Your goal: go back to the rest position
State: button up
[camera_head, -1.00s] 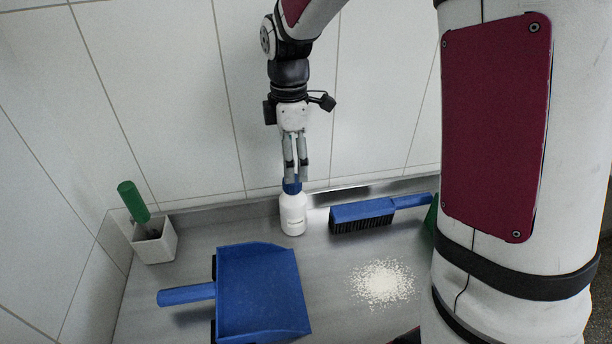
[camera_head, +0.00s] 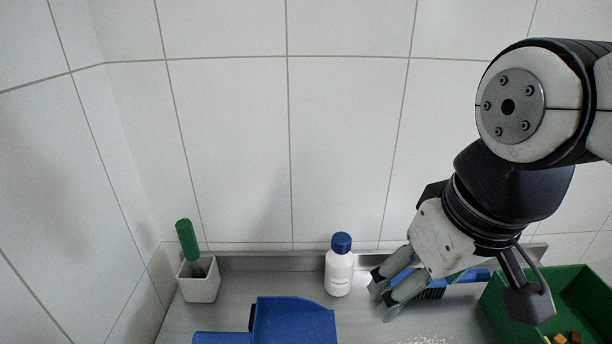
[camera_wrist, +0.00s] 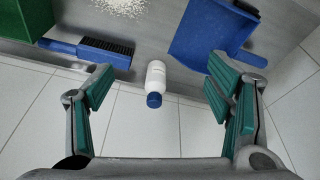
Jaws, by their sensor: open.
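My gripper (camera_head: 384,297) is open and empty in the head view, to the right of a white bottle with a blue cap (camera_head: 339,270). The gripper stands in front of the blue brush (camera_head: 466,276) and hides part of it. In the wrist view, my gripper (camera_wrist: 160,95) has its green-padded fingers spread wide. The white bottle (camera_wrist: 156,78) shows between and beyond the fingers, apart from them. The bottle stands upright on the metal worktop near the back wall.
A blue dustpan (camera_head: 292,322) lies at front centre. A white holder (camera_head: 199,281) with a green-handled tool (camera_head: 187,240) stands at left. A green crate (camera_head: 565,300) with small brown items is at right. White grains (camera_head: 425,340) lie at the front. Tiled wall (camera_head: 340,120) rises behind.

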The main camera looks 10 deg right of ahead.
jog(key=shift+s+f+m, duration=0.15)
jog(key=shift+s+m, duration=0.15)
jog(key=shift+s, duration=0.2)
jog(key=shift+s+f+m, duration=0.15)
jog(key=shift+s+m, duration=0.15)
jog(key=shift+s, duration=0.2)
jog(key=shift+t, duration=0.6)
notch_tip(320, 180, up, 4)
jog(key=p, duration=0.3)
